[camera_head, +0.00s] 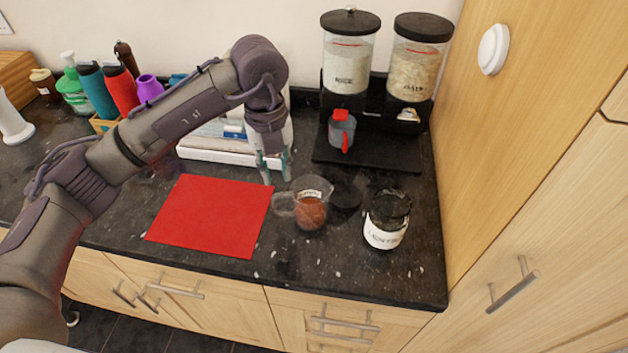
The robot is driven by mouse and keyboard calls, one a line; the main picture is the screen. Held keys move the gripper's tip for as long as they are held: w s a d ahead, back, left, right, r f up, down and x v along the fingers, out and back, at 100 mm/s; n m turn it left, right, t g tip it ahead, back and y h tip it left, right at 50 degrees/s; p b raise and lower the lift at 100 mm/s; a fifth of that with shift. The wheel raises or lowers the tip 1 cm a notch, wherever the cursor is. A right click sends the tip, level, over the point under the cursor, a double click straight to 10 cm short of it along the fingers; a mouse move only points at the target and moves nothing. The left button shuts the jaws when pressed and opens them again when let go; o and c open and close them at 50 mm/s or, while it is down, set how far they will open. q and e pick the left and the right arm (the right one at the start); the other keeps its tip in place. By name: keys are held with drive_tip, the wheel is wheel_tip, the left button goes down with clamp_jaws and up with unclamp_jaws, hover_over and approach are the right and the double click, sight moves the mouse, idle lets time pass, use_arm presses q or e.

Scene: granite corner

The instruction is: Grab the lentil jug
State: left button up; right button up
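The lentil jug (310,208) is a clear measuring jug with reddish-brown lentils in it. It stands upright on the dark counter, just right of the red mat, with its handle (284,204) pointing left. My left gripper (275,179) points down, behind and slightly left of the jug handle. Its two fingers are apart with nothing seen between them, and it appears not to touch the jug. My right gripper is not in view.
The red mat (209,216) lies flat at left. Behind are a dispenser stand (385,152) with a small red-handled cup (341,130), and a white tray (228,153). Bottles crowd the back left.

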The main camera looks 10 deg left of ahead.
use_arm(q)
drive_tip(key=p, duration=0.2)
hover_over(275, 213)
wheel_tip(275, 213, down, 5)
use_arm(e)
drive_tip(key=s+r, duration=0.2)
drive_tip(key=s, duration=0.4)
use_arm(q)
wheel_tip(275, 213, down, 2)
drive_tip(key=shift+w+d+f, duration=0.15)
drive_tip(key=shift+f, duration=0.05)
drive_tip(key=shift+f+p, duration=0.5)
drive_tip(key=shift+f, duration=0.05)
drive_tip(key=f, duration=0.1)
drive_tip(key=f+p, duration=0.1)
drive_tip(key=f, duration=0.1)
drive_tip(key=shift+w+a+f+p, duration=0.1)
drive_tip(key=shift+a+f+p, duration=0.15)
drive_tip(key=shift+f+p, duration=0.05)
drive_tip(key=shift+f, duration=0.35)
clamp_jaws()
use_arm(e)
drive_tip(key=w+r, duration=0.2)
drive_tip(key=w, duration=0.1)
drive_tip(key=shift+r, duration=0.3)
